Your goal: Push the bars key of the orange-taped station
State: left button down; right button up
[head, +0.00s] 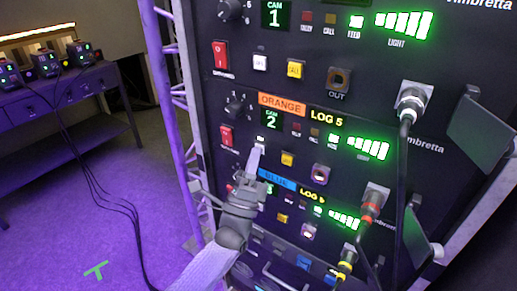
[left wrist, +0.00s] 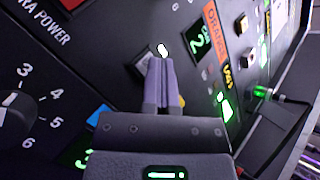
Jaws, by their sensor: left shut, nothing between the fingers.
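The orange-taped station is the CAM 2 panel, with orange tape (head: 282,103) above its green number display (head: 271,119); the tape also shows in the left wrist view (left wrist: 212,20). My left gripper (head: 257,150) is shut and empty, its fingertips at the panel just left of the yellow key (head: 287,158). A small lit white patch (left wrist: 163,48) shows just beyond the fingertips (left wrist: 160,62), at the white key's place in the row. The fingers hide most of that key, and I cannot tell whether they touch it. My right gripper is not in view.
The CAM 1 panel above has a white key (head: 260,62) and a yellow key (head: 295,69). A red power switch (head: 226,136) sits left of the fingers. A blue-taped station (head: 278,180) lies below. Cables hang at right from connectors (head: 411,103).

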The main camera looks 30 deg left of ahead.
pick_arm(q)
jog(key=shift+s+p, duration=0.5)
jog(key=shift+s, duration=0.25)
jog(key=s+p, duration=0.2)
jog(key=s, duration=0.1)
jog(key=s+p, duration=0.1)
jog(key=s, duration=0.1)
jog(key=shift+a, duration=0.25)
